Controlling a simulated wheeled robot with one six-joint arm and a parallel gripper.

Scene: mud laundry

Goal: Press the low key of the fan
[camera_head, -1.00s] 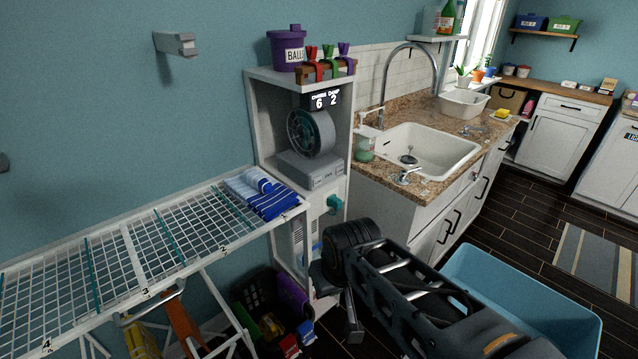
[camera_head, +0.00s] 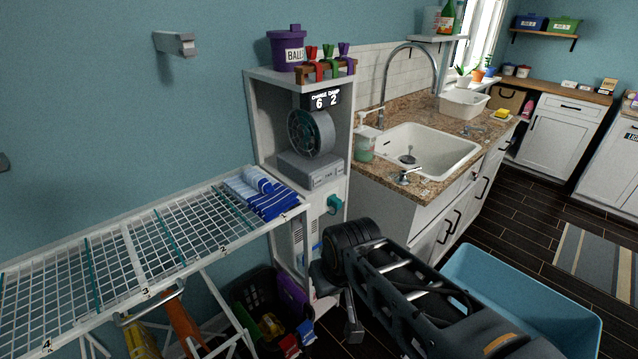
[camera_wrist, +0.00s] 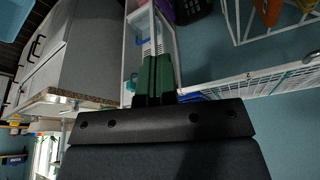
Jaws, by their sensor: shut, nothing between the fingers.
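The fan (camera_head: 312,132) is a grey round fan with a dark teal hub, standing upright in the open upper bay of a white cabinet. Its grey base (camera_head: 312,170) faces forward with a row of small keys (camera_head: 327,175); their labels are too small to read. My arm is folded low in front of the cabinet, below and to the right of the fan. My gripper's two dark green fingers (camera_wrist: 153,78) are together and empty in the wrist view, pointing toward the cabinet's lower part. The fan cannot be made out in the wrist view.
A white drying rack (camera_head: 150,262) with folded blue towels (camera_head: 262,192) stands left of the cabinet. The sink counter (camera_head: 395,175) is close on the right. A teal knob (camera_head: 334,204) is below the fan. A blue tub (camera_head: 520,300) stands on the floor.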

